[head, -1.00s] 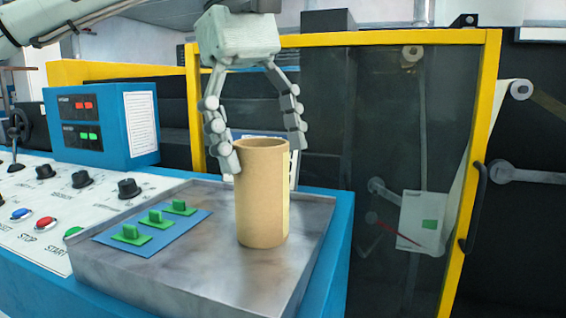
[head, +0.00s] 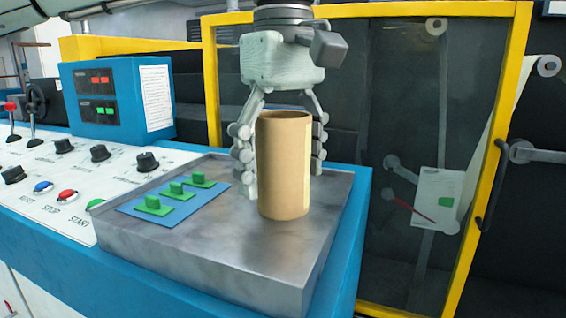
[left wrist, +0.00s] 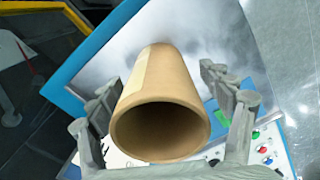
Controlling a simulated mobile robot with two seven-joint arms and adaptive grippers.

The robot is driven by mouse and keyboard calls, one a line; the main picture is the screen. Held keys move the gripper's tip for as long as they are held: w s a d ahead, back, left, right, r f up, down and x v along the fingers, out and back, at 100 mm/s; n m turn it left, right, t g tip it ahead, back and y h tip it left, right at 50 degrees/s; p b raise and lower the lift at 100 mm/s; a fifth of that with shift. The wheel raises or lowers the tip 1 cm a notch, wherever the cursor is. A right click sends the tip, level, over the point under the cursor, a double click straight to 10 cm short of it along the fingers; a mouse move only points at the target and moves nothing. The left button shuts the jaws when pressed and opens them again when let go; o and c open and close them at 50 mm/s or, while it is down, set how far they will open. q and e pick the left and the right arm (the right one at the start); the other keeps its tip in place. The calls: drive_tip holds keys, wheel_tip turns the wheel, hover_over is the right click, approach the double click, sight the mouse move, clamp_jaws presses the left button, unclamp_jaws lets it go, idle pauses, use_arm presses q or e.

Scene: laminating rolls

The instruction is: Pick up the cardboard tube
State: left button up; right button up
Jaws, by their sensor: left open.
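The cardboard tube (head: 283,168) is tan and stands upright on the metal tray (head: 262,262) on the console. My left gripper (head: 284,186) is above and behind it in the head view, pointing down. Its fingers are open, one on each side of the tube. In the left wrist view the tube (left wrist: 158,100) lies between the fingers, its open end toward the camera, and gaps show beside it. The tube hides part of the gripper in the head view. My right gripper is in neither view.
A blue plate with several green blocks (head: 176,190) lies on the tray left of the tube. The control panel with knobs and buttons (head: 62,185) is further left. A blue box (head: 115,100) stands behind it. A yellow-framed door (head: 512,100) stands behind and right.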

use_arm(q)
drive_tip(key=c, duration=1.2)
drive_tip(key=shift+c, duration=0.3)
drive_tip(key=shift+r, duration=0.15)
